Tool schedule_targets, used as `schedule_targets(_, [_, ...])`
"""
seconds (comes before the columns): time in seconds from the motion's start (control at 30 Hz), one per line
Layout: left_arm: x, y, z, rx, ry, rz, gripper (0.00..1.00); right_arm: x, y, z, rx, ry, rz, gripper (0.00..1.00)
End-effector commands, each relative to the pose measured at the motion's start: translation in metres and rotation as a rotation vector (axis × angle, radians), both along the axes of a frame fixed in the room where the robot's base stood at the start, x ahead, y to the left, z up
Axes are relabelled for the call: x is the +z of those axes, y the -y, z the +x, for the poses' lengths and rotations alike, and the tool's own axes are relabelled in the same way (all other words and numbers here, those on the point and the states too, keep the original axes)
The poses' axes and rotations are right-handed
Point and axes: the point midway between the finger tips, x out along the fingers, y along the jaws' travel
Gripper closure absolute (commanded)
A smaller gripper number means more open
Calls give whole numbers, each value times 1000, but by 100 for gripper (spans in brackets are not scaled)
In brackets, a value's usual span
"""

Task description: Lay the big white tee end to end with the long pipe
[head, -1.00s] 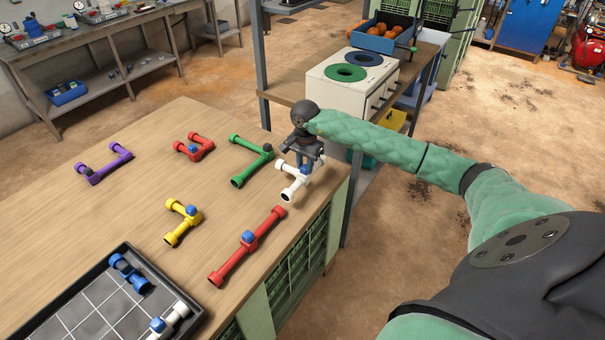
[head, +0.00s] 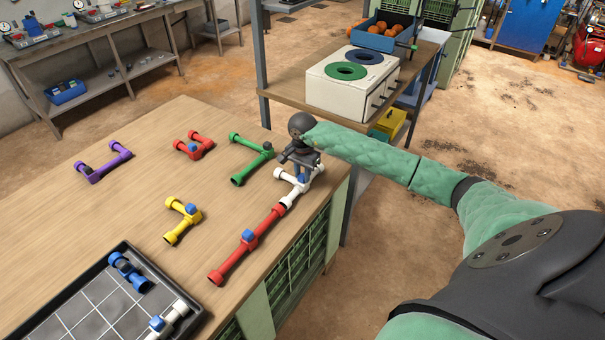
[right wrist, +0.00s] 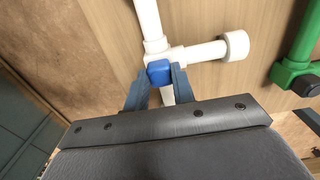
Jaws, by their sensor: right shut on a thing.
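The white tee (head: 292,191), with a blue block on it, is at the right edge of the table. My right gripper (head: 302,173) is shut on it from above. In the right wrist view the blue block shows between the fingers, and a white arm of the tee (right wrist: 200,51) extends to the right. The long red pipe (head: 231,261), with a blue block at its middle, lies along the table's right side. The tee's near end appears to meet the pipe's far end, roughly in line; I cannot tell if they touch. My left gripper is out of view.
A green fitting (head: 242,172) lies just left of the tee. A yellow fitting (head: 177,233), a small red one (head: 206,151) and a purple one (head: 106,166) lie further left. A black tray (head: 53,306) holds blue and white fittings.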

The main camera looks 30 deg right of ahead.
Motion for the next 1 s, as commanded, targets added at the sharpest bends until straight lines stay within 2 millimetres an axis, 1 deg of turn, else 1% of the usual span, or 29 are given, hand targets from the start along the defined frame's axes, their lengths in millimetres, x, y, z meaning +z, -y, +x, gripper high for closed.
schedule_targets(0.1, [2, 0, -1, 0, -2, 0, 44, 0, 0, 0, 0, 1, 0, 100])
schedule_targets(0.13, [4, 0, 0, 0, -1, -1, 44, 0, 0, 0, 0, 0, 0, 73])
schedule_targets(0.23, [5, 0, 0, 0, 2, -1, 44, 0, 0, 0, 0, 0, 0, 54])
schedule_targets(0.67, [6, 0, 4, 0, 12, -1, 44, 2, 0, 0, 0, 0, 0, 53])
schedule_targets(0.77, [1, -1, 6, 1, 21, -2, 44, 19, 1, 1, 1, 4, -3, 53])
schedule_targets(0.83, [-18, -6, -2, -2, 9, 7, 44, 32, 1, 1, 0, 4, -2, 53])
schedule_targets(0.9, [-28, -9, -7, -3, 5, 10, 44, 46, 1, 1, 0, 5, -2, 53])
schedule_targets(1.0, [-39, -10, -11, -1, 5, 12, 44, 66, 1, 1, 1, 3, -2, 53])
